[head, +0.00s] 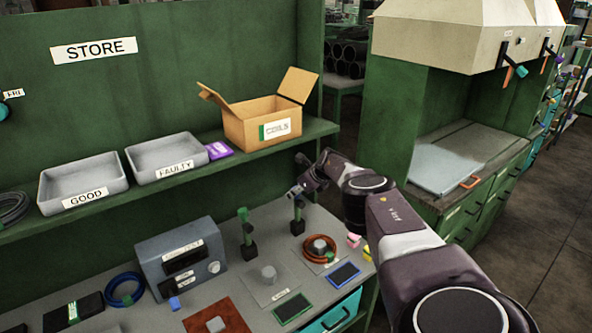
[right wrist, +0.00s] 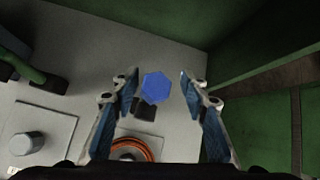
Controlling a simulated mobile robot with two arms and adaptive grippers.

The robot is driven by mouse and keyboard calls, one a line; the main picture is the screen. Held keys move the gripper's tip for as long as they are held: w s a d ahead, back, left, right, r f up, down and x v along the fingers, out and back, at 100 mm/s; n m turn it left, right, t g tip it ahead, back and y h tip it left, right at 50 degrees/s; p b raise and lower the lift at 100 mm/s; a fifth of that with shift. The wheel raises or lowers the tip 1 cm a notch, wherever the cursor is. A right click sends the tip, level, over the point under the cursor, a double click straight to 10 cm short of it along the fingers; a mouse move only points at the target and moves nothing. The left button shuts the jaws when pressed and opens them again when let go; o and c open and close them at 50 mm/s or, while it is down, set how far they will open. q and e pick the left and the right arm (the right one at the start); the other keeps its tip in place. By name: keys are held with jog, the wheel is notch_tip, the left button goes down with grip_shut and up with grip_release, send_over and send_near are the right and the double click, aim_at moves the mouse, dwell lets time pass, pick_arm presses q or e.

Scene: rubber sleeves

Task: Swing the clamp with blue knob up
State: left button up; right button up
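The clamp with the blue knob stands on the bench; its dark base (head: 298,228) shows in the head view below my right gripper (head: 296,192), which hides its upper part. In the right wrist view the blue knob (right wrist: 156,88) faces the camera between the spread fingers of my right gripper (right wrist: 160,86). The fingers are open, with gaps visible on both sides of the knob. A dark part of the clamp (right wrist: 145,113) shows just below the knob. My left gripper is not in view.
An orange coil (head: 333,247) lies around a grey post in front of the clamp; another grey post (head: 268,274) is bare. A grey box with a dial (head: 213,267) stands left. Above is a shelf (head: 322,128) with trays and a carton (head: 262,121).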

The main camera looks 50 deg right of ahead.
jog(key=shift+a, duration=0.15)
jog(key=shift+s+r, duration=0.1)
jog(key=shift+r, duration=0.1)
jog(key=shift+s+r, duration=0.25)
jog(key=shift+s+a+r, duration=0.2)
jog(key=shift+s+r, duration=0.25)
jog(key=shift+s, duration=0.05)
jog(key=v, duration=0.9)
jog(key=shift+s+r, duration=0.15)
jog(key=shift+r, duration=0.05)
